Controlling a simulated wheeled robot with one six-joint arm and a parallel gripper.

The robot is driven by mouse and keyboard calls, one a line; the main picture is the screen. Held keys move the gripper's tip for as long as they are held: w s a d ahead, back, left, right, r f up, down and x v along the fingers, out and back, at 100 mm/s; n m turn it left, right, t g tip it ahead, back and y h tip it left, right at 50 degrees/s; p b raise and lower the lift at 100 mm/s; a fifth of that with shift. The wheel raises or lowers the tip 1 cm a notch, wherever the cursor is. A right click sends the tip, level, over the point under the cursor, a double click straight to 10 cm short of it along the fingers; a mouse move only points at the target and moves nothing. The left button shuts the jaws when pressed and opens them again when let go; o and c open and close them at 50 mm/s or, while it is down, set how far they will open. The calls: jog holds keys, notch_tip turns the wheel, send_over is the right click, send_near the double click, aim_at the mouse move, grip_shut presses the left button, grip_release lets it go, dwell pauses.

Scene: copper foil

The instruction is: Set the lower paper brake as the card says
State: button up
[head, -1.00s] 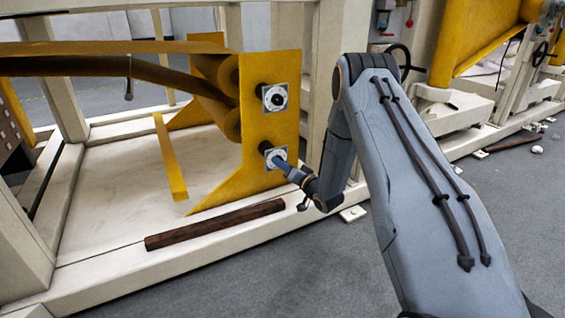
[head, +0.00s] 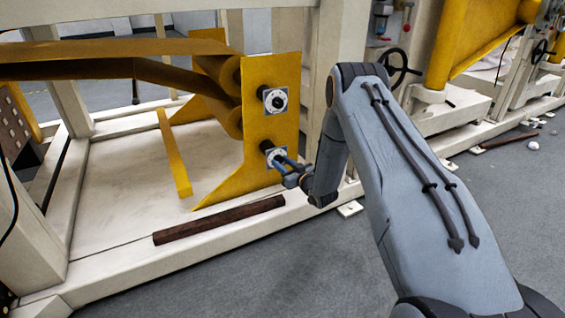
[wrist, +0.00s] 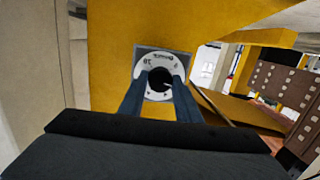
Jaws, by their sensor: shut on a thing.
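The lower paper brake is a dark round knob on a pale square dial plate (head: 273,155), low on the yellow upright plate (head: 262,180). My gripper (head: 278,162) reaches it from the right. In the wrist view the dial (wrist: 147,62) has dark markings around its dark centre. The two blue fingers of my gripper (wrist: 160,88) sit at the left and right of the knob (wrist: 160,82) and are shut on it. The upper brake dial (head: 273,100) is above, untouched. The card cannot be made out in these views.
A dark brown bar (head: 220,220) lies on the pale frame base below the plate. A cream frame post (head: 335,60) stands close behind my arm. Grey floor in front is clear.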

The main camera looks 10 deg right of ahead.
dwell(0.5)
jog(key=o, duration=1.1)
jog(key=shift+a, duration=0.1)
jog(key=shift+c, duration=0.2)
jog(key=p+v, duration=0.3)
jog(key=v, duration=0.5)
